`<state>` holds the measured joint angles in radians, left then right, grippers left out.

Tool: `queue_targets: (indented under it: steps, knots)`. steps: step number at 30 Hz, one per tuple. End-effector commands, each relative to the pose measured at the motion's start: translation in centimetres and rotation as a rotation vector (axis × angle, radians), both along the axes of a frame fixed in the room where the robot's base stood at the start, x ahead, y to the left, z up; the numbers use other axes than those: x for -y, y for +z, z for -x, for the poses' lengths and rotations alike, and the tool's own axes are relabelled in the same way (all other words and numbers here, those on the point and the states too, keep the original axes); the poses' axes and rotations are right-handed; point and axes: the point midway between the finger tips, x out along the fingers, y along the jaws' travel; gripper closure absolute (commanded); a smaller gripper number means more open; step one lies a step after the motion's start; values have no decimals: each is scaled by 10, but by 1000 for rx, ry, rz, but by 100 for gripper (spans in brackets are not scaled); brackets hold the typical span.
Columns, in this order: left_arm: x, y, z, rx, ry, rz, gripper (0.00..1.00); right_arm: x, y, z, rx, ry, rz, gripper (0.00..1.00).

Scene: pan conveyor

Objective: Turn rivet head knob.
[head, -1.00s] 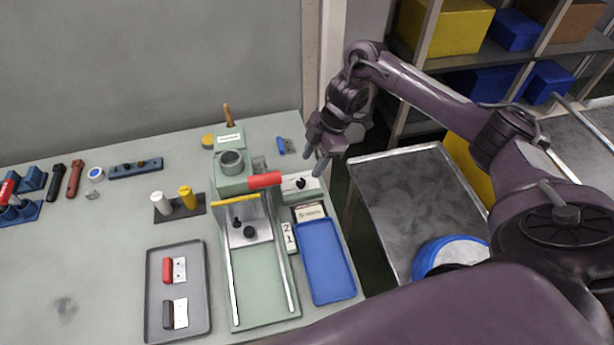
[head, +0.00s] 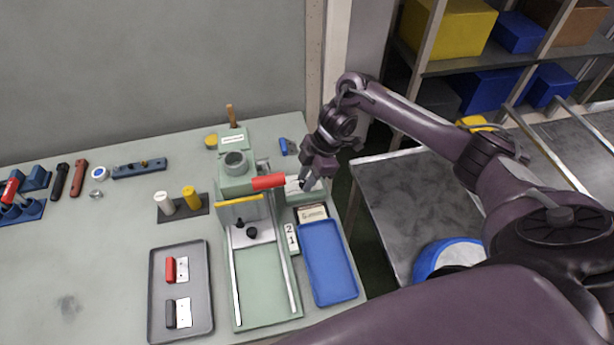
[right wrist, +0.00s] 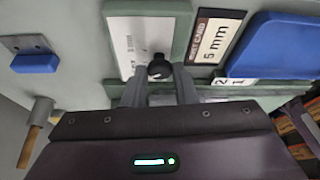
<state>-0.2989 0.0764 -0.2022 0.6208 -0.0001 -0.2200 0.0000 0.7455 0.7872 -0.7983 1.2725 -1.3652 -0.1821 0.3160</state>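The small black knob (right wrist: 159,68) sits on the white dial plate (right wrist: 138,45) of the green machine in the right wrist view. In the head view the plate (head: 292,184) shows beside the red-handled press, and my gripper mostly covers the knob. My right gripper (right wrist: 163,75) has its two fingers apart, one on each side of the knob, with the tips close to it. In the head view my right gripper (head: 306,183) reaches down over the plate from the back right. I cannot tell whether the fingers touch the knob. My left gripper is out of view.
The press's red handle (head: 268,182) is just left of my right gripper. A "5 mm" card (right wrist: 213,40), number tiles (head: 291,238) and a blue tray (head: 328,262) lie in front. A metal table (head: 400,200) stands right.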

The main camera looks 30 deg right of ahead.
Motion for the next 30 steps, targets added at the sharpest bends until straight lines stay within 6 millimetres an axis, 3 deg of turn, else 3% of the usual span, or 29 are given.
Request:
queue_targets:
  steps: [3, 14, 30]
  knots:
    - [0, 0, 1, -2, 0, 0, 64, 0, 0, 0, 1, 0, 0, 98]
    - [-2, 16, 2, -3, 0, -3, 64, 0, 4, 1, -1, -78, 1, 98]
    - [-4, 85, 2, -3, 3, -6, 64, -3, 7, 5, -2, -537, -1, 98]
